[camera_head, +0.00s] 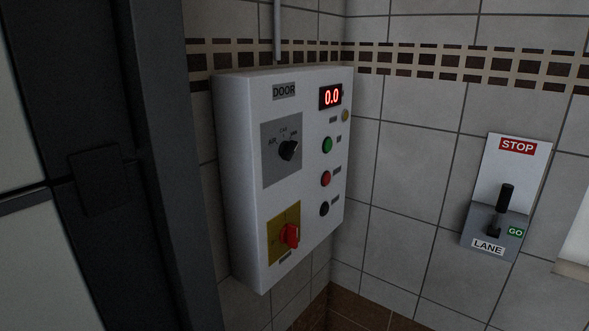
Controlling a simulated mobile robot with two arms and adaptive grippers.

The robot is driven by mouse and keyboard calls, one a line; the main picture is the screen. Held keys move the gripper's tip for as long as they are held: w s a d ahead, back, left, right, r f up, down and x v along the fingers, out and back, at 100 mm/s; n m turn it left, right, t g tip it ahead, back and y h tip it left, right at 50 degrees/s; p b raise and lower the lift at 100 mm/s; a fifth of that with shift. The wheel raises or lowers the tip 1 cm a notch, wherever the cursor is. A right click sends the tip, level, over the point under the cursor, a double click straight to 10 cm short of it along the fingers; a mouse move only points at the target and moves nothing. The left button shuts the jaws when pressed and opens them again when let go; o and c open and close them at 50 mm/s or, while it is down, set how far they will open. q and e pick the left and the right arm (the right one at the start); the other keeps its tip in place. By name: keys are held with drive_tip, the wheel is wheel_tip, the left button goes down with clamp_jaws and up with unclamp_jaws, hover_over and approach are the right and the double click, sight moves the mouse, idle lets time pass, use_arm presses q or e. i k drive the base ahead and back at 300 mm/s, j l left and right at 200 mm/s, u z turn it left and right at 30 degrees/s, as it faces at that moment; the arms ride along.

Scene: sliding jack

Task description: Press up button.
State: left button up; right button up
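A white control box (240,180) labelled DOOR hangs on the tiled wall near the corner. On its right side, top to bottom, are a small yellowish lamp or button (345,116), a green button (327,145), a red button (326,179) and a black button (324,209). Each has a small label too blurred to read, so I cannot tell which one is marked up. A red display (331,97) reads 0.0. Neither of my grippers is in view, and nothing touches the buttons.
The box also carries a black selector knob (289,150) and a red rotary switch (290,236) on a yellow plate. A lever panel (510,170) marked STOP, GO and LANE is on the right wall. A dark door frame (150,160) stands at left. The space before the box looks clear.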

sight(329, 145)
drive_tip(key=i+l+u, duration=0.5)
drive_tip(key=l, duration=0.35)
drive_tip(key=i+l+u, duration=0.25)
drive_tip(key=i+l, duration=0.15)
drive_tip(key=l, duration=0.1)
